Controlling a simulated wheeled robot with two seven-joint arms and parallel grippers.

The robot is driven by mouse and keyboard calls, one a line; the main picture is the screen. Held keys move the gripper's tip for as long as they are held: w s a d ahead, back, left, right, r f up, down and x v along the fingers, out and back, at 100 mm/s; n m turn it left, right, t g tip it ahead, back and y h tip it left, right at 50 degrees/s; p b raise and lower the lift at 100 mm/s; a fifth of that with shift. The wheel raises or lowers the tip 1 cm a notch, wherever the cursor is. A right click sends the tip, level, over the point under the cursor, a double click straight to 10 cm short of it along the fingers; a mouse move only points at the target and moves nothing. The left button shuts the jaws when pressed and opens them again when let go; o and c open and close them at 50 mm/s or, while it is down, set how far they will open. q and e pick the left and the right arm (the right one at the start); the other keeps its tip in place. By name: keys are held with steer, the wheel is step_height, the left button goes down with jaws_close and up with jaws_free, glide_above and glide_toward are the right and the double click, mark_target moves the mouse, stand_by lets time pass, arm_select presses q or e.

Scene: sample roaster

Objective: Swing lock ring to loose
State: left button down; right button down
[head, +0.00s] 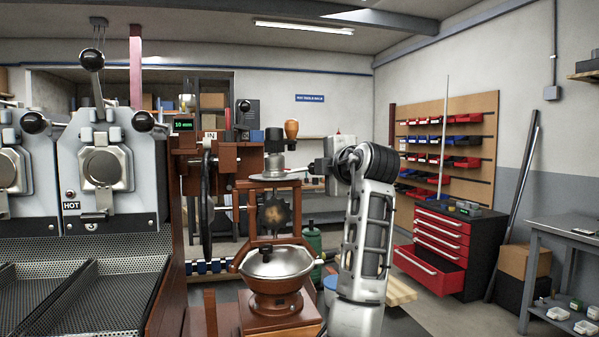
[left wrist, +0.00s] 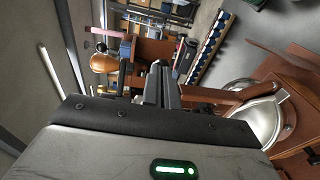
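The grinder (head: 247,206) is a brown frame with a toothed disc and a silver bowl (head: 277,262) below. A flat silver ring (head: 268,179), which looks like the lock ring, lies across its top, under a grey post and an orange knob (head: 291,129). My left gripper (head: 318,166) points left at the ring's right side, very close to it; contact cannot be told. In the left wrist view the fingers (left wrist: 162,84) look close together, with the orange knob (left wrist: 103,62) to their left and the bowl (left wrist: 262,118) to their right. The ring cannot be made out there. My right gripper is not in view.
A grey roaster (head: 110,165) with black-knobbed levers and mesh trays (head: 95,290) stands at left. A dark wheel (head: 206,205) is just left of the grinder. A red tool cabinet (head: 440,245) with an open drawer stands at right. The floor right of my arm has open room.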

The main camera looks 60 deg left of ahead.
arm_select(q)
steer(key=shift+w+d, duration=0.1)
steer(key=shift+w, duration=0.05)
steer(key=s+d+r+b, duration=0.1)
steer(key=d+b, duration=0.1)
steer(key=d, duration=1.1)
steer(key=shift+d+r, duration=0.25)
steer(key=shift+d, duration=0.15)
